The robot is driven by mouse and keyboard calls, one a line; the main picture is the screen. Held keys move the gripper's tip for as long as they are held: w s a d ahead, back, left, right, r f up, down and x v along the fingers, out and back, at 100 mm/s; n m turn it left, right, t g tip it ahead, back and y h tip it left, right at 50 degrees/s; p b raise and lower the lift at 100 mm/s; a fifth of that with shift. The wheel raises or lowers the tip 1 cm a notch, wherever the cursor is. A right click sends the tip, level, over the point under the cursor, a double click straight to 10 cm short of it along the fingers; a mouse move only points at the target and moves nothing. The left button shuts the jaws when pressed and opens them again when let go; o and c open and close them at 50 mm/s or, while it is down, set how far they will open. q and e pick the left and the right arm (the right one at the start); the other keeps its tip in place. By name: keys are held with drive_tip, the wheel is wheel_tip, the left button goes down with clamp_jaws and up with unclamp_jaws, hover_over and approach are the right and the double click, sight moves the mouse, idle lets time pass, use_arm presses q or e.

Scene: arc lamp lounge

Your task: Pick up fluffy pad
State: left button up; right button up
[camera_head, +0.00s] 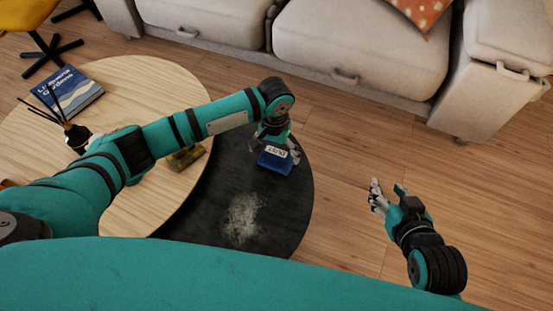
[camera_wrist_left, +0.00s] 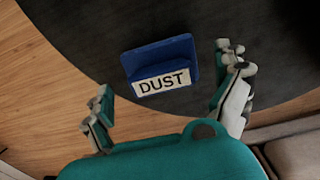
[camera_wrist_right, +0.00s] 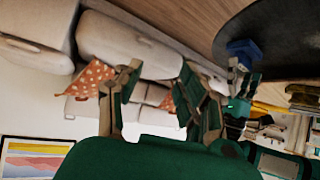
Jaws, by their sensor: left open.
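A blue block-like object (camera_head: 273,161) with a white "DUST" label sits on the black table (camera_head: 292,215), near its far edge. In the left wrist view the blue object (camera_wrist_left: 162,60) lies between and just beyond the spread fingers. My left gripper (camera_head: 279,143) is open above it, and I cannot tell whether it touches. I cannot make out a fluffy surface on the blue object. A pale, fuzzy patch (camera_head: 243,218) lies on the black table nearer to me. My right gripper (camera_head: 388,190) is open and empty over the floor, right of the table.
A light wooden table (camera_head: 130,85) stands left of the black one, with a blue book (camera_head: 68,92), a reed diffuser (camera_head: 76,136) and a yellowish object (camera_head: 186,157). A beige sofa (camera_head: 350,50) stands behind. The wooden floor (camera_head: 350,140) right of the table is clear.

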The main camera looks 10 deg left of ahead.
use_arm(q)
drive_tip(key=shift+f, duration=0.9)
use_arm(e)
drive_tip(key=shift+w+a+r+t+y, duration=0.25)
drive_tip(key=shift+w+r+t, duration=0.3)
drive_tip(key=shift+r, duration=0.15)
drive_tip(key=shift+w+a+r+t+y, duration=0.15)
drive_tip(key=shift+w+a+r+t, duration=0.1)
drive_tip(key=shift+w+r+t, duration=0.3)
drive_tip(key=shift+r, duration=0.1)
use_arm(q)
drive_tip(key=c, duration=1.3)
drive_tip(key=shift+r, duration=0.15)
